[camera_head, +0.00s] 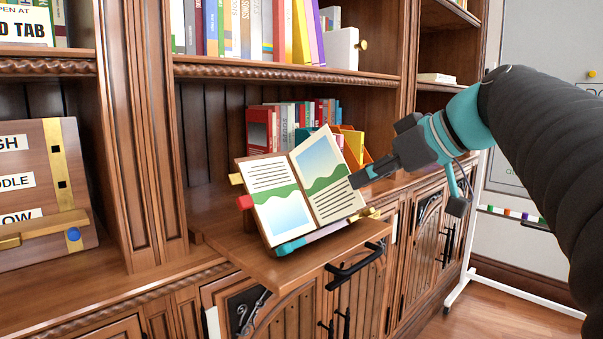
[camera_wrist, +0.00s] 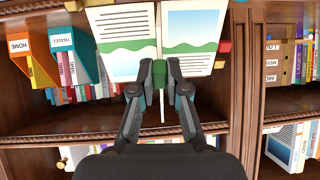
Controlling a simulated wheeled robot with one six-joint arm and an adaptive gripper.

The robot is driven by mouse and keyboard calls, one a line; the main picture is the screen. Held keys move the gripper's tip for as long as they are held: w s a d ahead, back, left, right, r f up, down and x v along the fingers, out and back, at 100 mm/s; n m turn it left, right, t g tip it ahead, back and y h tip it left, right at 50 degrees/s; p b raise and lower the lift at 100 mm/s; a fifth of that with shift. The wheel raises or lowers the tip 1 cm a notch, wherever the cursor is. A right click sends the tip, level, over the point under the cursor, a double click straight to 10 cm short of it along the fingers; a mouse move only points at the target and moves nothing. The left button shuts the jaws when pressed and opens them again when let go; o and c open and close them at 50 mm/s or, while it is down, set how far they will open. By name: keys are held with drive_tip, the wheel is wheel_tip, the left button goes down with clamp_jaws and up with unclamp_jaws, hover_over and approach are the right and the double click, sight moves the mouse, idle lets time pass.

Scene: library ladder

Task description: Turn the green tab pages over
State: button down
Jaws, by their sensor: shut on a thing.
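An open book (camera_head: 275,187) with text and green-and-blue landscape pictures rests tilted on a wooden pull-out shelf (camera_head: 340,245). In the wrist view its pages (camera_wrist: 125,40) spread left and right at the top. My gripper (camera_wrist: 159,75) is shut on a green tab (camera_wrist: 159,73). A thin page (camera_wrist: 162,110) shows edge-on by the tab, standing away from the book. In the head view my gripper (camera_head: 360,180) is at the right page's outer edge, and the tab is hidden. A red tab (camera_head: 244,202) and a yellow tab (camera_head: 236,179) stick out from the left side.
Rows of books (camera_head: 245,30) fill the shelf above, and more books (camera_head: 300,115) stand behind the open book. A black handle (camera_head: 355,265) sticks out at the pull-out shelf's front. A wooden panel (camera_head: 40,180) with labels stands at left. A whiteboard frame (camera_head: 520,210) is at right.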

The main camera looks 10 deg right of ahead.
drive_tip(key=shift+f, duration=0.2)
drive_tip(key=c, duration=1.2)
unclamp_jaws()
drive_tip(key=shift+o, duration=0.2)
drive_tip(key=shift+r, duration=0.1)
drive_tip(key=shift+r, duration=0.1)
drive_tip(key=shift+s+d+r, duration=0.1)
drive_tip(key=shift+s+d, duration=0.05)
drive_tip(key=shift+d, duration=0.05)
drive_tip(key=v, duration=1.1)
drive_tip(key=shift+d, duration=0.25)
drive_tip(key=shift+s, duration=0.1)
